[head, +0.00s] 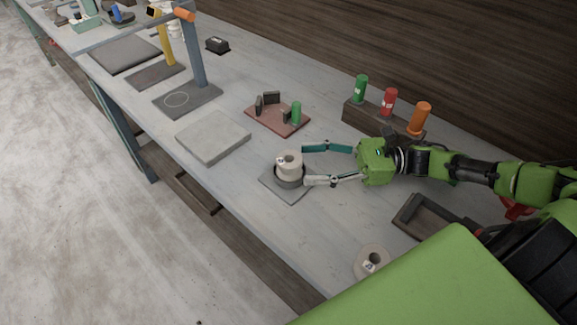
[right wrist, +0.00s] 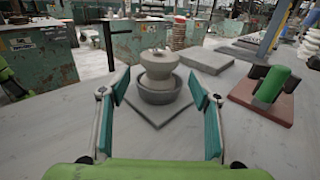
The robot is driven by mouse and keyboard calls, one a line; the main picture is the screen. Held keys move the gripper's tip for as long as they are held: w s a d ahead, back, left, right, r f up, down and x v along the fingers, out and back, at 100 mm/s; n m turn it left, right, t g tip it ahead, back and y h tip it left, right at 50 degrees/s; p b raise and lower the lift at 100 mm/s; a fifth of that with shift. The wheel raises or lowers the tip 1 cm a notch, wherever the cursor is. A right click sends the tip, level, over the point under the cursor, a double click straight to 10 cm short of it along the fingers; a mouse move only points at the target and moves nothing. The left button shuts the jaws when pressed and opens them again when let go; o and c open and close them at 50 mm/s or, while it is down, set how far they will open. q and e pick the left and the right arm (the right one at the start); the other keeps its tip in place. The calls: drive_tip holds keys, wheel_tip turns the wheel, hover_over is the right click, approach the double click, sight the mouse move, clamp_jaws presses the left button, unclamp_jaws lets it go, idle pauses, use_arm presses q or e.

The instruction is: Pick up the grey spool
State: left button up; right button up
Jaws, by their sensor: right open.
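A pale grey spool (head: 289,160) stands upright in a dark grey round dish (head: 290,180) on a square grey plate (head: 272,185). In the right wrist view the spool (right wrist: 158,68) sits straight ahead, with the dish (right wrist: 160,90) under it. My right gripper (head: 306,165) is open, its fingers pointing at the spool from the right in the head view. Its fingertips are just short of the spool and nothing is between them. A second pale spool (head: 370,260) is near the table's front edge. My left gripper is not in view.
A reddish-brown board with a green cylinder (head: 296,113) is behind the spool. Green, red and orange cylinders stand on a dark block (head: 362,116) at the back. A grey slab (head: 213,139) lies left, a dark tray (head: 408,222) right.

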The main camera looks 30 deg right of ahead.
sight(289, 167)
drive_tip(key=x, duration=0.1)
drive_tip(key=p+x, duration=0.1)
drive_tip(key=x, duration=0.3)
drive_tip(key=shift+a+r+p, duration=0.1)
drive_tip(key=shift+r+p, duration=0.25)
drive_tip(key=shift+r, duration=0.05)
drive_tip(key=shift+w+a+f, duration=0.1)
drive_tip(key=shift+a, duration=0.15)
drive_tip(key=c, duration=1.3)
